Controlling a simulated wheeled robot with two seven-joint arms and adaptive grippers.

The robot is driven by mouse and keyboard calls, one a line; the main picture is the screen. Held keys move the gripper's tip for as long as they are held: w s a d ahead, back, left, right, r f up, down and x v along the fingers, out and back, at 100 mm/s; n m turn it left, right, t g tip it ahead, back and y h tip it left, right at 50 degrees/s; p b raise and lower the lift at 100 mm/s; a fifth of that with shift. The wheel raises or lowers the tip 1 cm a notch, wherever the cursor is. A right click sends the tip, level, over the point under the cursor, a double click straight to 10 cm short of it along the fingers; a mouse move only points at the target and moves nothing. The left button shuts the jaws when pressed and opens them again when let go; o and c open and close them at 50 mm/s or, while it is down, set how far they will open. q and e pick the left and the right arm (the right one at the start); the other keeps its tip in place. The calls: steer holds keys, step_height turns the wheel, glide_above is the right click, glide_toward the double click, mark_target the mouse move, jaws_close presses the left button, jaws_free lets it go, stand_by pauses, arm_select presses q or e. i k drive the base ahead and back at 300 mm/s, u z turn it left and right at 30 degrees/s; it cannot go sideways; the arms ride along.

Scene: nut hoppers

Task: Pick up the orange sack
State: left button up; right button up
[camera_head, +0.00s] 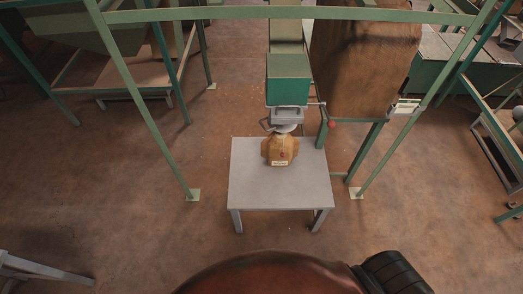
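An orange-brown sack (280,151) stands upright on a small grey table (262,191), towards its back edge. The sack has a small pale label low on its front. It sits directly under the spout of a green hopper machine (288,90), and its top is close to the spout; I cannot tell whether they touch. Neither of my grippers shows in the head view.
A green steel frame (290,13) spans the area, with its posts standing left and right of the table. A grey bench (40,268) is at the lower left. The floor around the table is clear.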

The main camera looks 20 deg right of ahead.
mark_target(272, 146)
steer(key=u, duration=2.85)
steer(key=k, duration=2.05)
steer(key=z, duration=1.4)
